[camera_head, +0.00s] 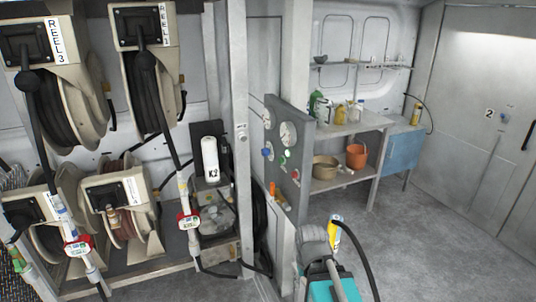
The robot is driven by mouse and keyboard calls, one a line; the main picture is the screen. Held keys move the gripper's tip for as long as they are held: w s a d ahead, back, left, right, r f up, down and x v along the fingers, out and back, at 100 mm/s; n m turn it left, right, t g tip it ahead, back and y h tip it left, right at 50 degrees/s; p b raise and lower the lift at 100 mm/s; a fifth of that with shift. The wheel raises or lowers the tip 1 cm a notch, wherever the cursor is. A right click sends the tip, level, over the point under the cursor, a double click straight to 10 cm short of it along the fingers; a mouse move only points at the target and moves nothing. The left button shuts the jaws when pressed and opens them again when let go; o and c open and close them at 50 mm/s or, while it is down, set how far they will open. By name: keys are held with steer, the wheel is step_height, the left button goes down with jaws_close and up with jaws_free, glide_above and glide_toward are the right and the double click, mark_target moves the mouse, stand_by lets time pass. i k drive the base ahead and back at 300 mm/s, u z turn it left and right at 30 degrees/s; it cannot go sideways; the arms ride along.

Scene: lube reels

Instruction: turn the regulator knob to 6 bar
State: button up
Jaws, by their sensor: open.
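A grey upright panel (291,180) stands at the middle of the head view, turned partly edge-on to me. It carries round white-faced gauges, among them a larger one (288,134). A small blue knob (267,153) and a small green part (284,160) sit below the gauges. I cannot tell for sure which part is the regulator knob, and the gauge readings are too small to make out. An orange part (273,190) shows low on the panel. My arm's grey links rise at the bottom centre, below the panel. I cannot make out my gripper.
Hose reels marked REEL 3 (58,110) and REEL 1 (155,75) hang at left with nozzles. A white canister marked K2 (210,160) stands beside a post. A shelf (350,130) holds bottles, a bowl and an orange bucket (356,156). Floor at right is clear.

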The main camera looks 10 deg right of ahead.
mark_target(266, 152)
steer(key=z, duration=1.15)
steer(key=k, duration=0.55)
steer(key=u, duration=1.1)
steer(key=i, duration=0.8)
steer(key=z, duration=0.05)
